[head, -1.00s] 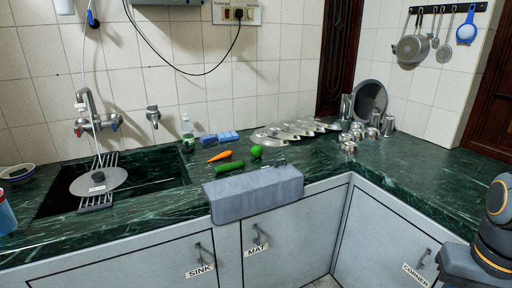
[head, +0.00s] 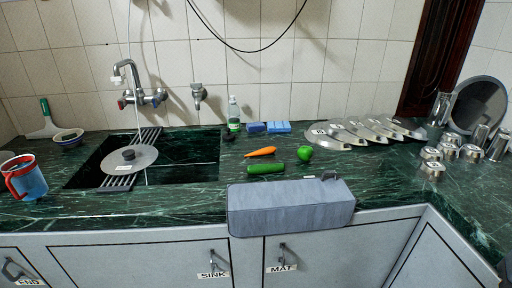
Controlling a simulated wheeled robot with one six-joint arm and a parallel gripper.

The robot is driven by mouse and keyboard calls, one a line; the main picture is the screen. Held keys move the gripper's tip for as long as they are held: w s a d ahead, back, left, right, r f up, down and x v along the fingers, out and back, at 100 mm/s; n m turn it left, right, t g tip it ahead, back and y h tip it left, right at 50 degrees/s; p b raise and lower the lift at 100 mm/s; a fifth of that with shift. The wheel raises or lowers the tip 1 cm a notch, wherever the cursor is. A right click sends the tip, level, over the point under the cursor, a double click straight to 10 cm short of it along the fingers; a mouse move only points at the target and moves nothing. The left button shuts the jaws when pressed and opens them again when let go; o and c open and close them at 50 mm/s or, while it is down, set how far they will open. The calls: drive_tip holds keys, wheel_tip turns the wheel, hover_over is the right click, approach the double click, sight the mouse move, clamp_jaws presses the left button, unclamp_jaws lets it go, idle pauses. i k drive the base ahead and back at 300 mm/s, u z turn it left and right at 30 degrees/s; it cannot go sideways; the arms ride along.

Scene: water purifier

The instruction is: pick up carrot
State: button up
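The orange carrot (head: 260,152) lies on the dark green marble counter, to the right of the sink, its thin end pointing left. A green cucumber (head: 265,169) lies just in front of it, and a round green vegetable or fruit (head: 305,153) sits to its right. My gripper is not visible in the head view, so its state cannot be seen.
A grey mat (head: 290,208) drapes over the counter's front edge before the vegetables. A bottle (head: 233,115) and blue sponges (head: 268,127) stand behind the carrot. Several steel plates (head: 385,131) lie to the right. The sink (head: 190,160) with a lid (head: 130,160) is left. A blue jug (head: 27,178) stands far left.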

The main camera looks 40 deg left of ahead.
sight(269, 150)
drive_tip(key=u, duration=0.6)
drive_tip(key=i, duration=0.8)
drive_tip(key=u, duration=1.1)
drive_tip(key=i, duration=0.3)
drive_tip(key=u, duration=0.15)
